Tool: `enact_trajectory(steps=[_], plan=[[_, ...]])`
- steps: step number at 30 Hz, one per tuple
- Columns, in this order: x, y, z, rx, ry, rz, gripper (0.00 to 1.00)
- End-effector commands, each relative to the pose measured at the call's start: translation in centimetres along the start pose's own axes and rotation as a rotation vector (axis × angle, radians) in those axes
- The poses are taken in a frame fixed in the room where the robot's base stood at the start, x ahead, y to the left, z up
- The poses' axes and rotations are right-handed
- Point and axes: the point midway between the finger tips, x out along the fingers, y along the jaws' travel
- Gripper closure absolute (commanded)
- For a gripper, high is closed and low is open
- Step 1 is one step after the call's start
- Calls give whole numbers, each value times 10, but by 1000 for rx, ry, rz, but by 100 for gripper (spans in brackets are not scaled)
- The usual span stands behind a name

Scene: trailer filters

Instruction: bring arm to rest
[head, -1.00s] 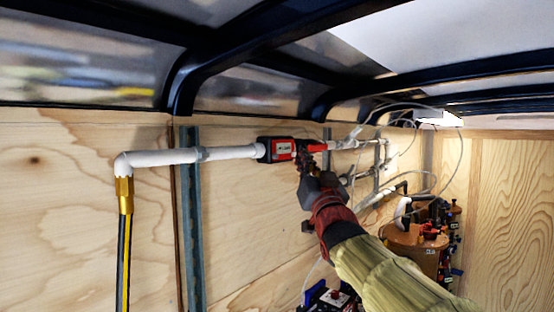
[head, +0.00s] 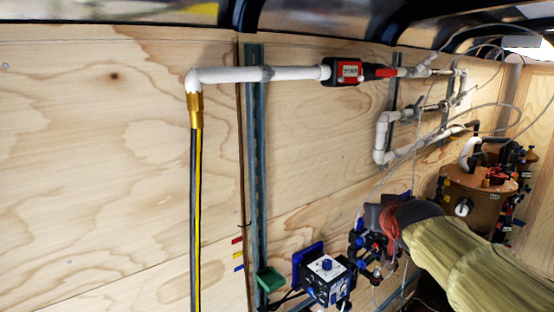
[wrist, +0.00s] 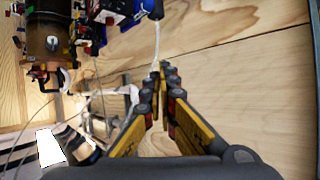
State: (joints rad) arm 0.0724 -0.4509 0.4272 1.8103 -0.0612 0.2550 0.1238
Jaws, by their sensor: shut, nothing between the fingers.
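My arm (head: 460,262) comes in from the lower right in the head view, in a yellow-green sleeve with a red cuff. My gripper shows in the wrist view (wrist: 163,75), with its two yellow and black fingers brought together at the tips and nothing between them. In the head view its fingers are hard to make out against the pumps and fittings behind. The gripper is well below the white pipe (head: 255,74) and its red and black meter (head: 349,71), apart from both.
A pump with a blue knob (head: 326,272) and a green box (head: 269,280) are at the lower wall. A brown tank (head: 480,192) stands at right. Thin clear tubes loop near the arm. The plywood wall at left (head: 100,150) is mostly clear.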

Motion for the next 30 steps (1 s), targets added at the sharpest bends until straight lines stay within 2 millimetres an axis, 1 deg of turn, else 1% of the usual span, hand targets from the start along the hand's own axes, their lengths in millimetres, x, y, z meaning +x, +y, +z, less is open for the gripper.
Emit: enact_trajectory(steps=[1, 2, 3, 5, 6, 8, 9, 11, 12, 15, 18, 19, 21, 23, 30], plan=[[-11, 1, 33, -12, -77, 4, 100], [-18, 2, 53, -19, -126, 6, 100], [-28, 2, 79, -30, -188, 7, 100], [-46, 3, 117, -44, -279, 8, 100], [-59, 4, 141, -54, -335, 6, 100], [-79, 4, 178, -68, -421, 3, 100], [-94, 5, 201, -76, -471, 0, 100], [-117, 5, 235, -88, -545, -6, 100], [-132, 6, 256, -94, -589, -10, 100], [-165, 6, 300, -105, -667, -20, 100], [-188, 5, 328, -109, -681, -31, 100], [-191, 5, 332, -111, -671, -34, 100], [-198, 4, 332, -114, -645, -40, 100], [-200, 2, 325, -116, -621, -44, 100], [-201, 1, 324, -119, -611, -48, 100]])
